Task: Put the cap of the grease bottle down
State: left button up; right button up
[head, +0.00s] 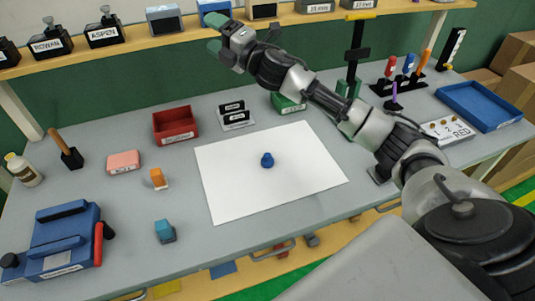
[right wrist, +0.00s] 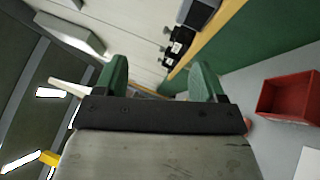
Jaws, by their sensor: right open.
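A small blue knob-shaped piece (head: 267,160) stands on the white sheet (head: 235,195) in the middle of the table; I cannot tell for sure that it is the grease bottle's cap. A cream bottle (head: 24,170) with a yellowish top stands at the table's left edge. My right gripper (head: 214,34) is raised near the back shelf, far from both. In the right wrist view its green fingers (right wrist: 160,78) are apart with nothing between them. My left gripper is not in view.
A red bin (head: 175,126), a pink block (head: 124,162), an orange piece (head: 158,179), a teal piece (head: 165,231) and a blue toolbox-like case (head: 62,245) stand around the sheet. A blue tray (head: 480,105) is at the right. Labelled boxes line the shelf (head: 140,42). Most of the sheet is clear.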

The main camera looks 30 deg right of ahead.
jog(key=w+d+f+m+g+h+p, duration=0.15)
jog(key=d+f+m+h, duration=0.35)
jog(key=m+h, duration=0.5)
jog(key=m+g+y+p, duration=0.1)
jog(key=m+g+p, duration=0.2)
jog(key=m+g, duration=1.3)
send_near(268, 155)
jog(key=f, duration=0.1)
jog(key=shift+n+g, duration=0.25)
jog(key=shift+n, duration=0.05)
jog(key=f, duration=0.2)
jog(key=w+f, duration=0.1)
jog(key=f, duration=0.1)
jog(key=shift+d+f, duration=0.1)
jog(key=shift+f, duration=0.25)
jog(key=f, duration=0.2)
jog(key=f+p, duration=0.1)
jog(key=w+f, duration=0.1)
jog(key=f, duration=0.1)
jog(key=shift+f, duration=0.3)
jog(key=shift+c, duration=0.2)
jog(key=c, duration=1)
